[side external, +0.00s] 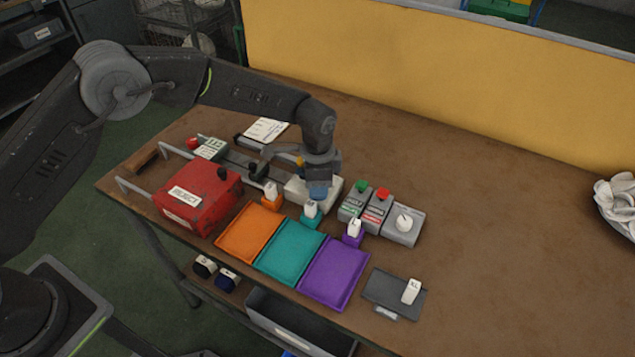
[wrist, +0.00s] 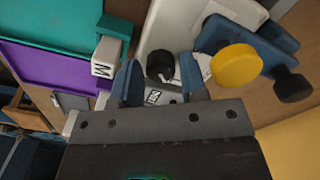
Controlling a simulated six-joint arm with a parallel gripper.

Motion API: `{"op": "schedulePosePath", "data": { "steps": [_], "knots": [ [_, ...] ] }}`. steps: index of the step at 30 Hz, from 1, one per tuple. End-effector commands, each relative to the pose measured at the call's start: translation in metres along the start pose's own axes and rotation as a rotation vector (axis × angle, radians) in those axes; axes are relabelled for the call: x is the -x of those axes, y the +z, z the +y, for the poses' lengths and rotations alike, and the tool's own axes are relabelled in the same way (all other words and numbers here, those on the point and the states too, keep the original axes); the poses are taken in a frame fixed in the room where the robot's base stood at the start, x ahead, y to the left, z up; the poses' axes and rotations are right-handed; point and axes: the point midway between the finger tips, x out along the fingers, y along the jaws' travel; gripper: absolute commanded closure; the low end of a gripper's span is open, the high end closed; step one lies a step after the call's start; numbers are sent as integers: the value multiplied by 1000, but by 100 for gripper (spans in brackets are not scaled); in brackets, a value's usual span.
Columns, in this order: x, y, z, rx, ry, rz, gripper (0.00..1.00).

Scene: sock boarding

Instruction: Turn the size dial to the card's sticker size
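The size dial, a black round knob with a white mark (wrist: 160,66), shows in the wrist view on a pale housing. A small label plate (wrist: 154,97) is beside it, too small to read. My gripper (wrist: 162,62) has its two blue fingers apart, one on each side of the knob, with visible gaps. In the side view my gripper (side external: 318,191) points down over the white machine (side external: 297,188) and hides the dial. A white paper card (side external: 265,130) lies at the back of the table; its sticker size cannot be read.
Orange (side external: 250,235), teal (side external: 290,253) and purple (side external: 334,275) trays lie in front, with white size blocks behind them. A red reject box (side external: 200,197) is left. Green and red button boxes (side external: 376,207) and a white-knobbed box (side external: 403,224) are right.

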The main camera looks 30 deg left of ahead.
Motion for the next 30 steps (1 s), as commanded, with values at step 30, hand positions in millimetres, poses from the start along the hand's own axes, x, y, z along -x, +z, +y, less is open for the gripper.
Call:
{"op": "schedulePosePath", "data": {
  "steps": [30],
  "knots": [
    [1, 0, 0, 277, 0, -3, 95]
  ]
}}
